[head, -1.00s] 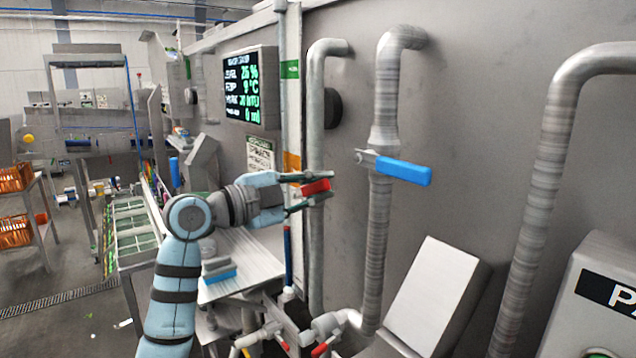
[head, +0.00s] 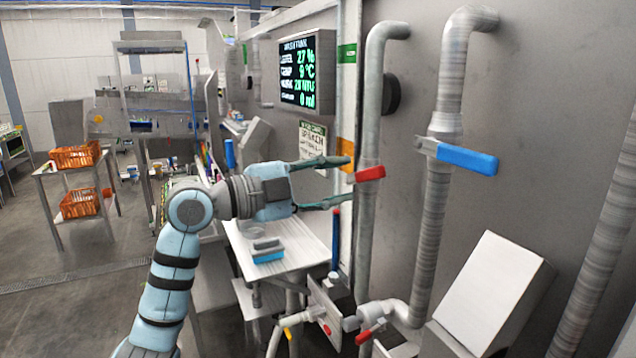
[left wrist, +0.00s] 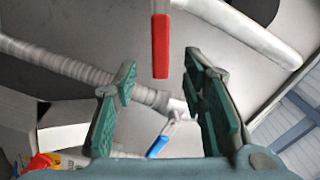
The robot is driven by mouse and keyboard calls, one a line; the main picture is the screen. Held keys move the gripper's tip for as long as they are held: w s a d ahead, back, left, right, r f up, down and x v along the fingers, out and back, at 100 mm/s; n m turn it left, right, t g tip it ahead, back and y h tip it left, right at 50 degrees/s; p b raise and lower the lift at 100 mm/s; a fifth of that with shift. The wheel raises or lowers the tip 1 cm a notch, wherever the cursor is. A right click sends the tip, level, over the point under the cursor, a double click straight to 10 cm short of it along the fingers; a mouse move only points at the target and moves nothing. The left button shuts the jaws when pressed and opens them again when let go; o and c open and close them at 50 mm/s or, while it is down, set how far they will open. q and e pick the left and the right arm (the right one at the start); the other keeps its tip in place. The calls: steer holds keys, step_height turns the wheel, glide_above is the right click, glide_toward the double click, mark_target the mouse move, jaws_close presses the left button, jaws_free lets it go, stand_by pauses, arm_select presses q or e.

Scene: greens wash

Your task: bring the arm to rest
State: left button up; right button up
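My left gripper (head: 338,182) is open and empty in the head view. Its fingertips point right, a little short of the red valve handle (head: 370,174) on the nearer-left vertical pipe. In the left wrist view the open fingers of the gripper (left wrist: 160,100) show with the red handle (left wrist: 160,46) beyond them, apart from both fingers. My right gripper is not in view.
A blue valve handle (head: 467,159) is on the pipe to the right. A display (head: 307,72) reads 27 % and 9 °C. Below the arm is a metal table (head: 300,262) with a blue-based block (head: 268,250). A slanted white panel (head: 490,290) stands lower right. Orange crates (head: 76,156) sit on a rack at left.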

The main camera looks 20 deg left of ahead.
arm_select(q)
steer(key=v, duration=0.4)
steer(key=shift+s+a, duration=0.2)
steer(key=shift+s, duration=0.05)
steer(key=shift+w+d, duration=0.1)
steer(key=shift+w, duration=0.05)
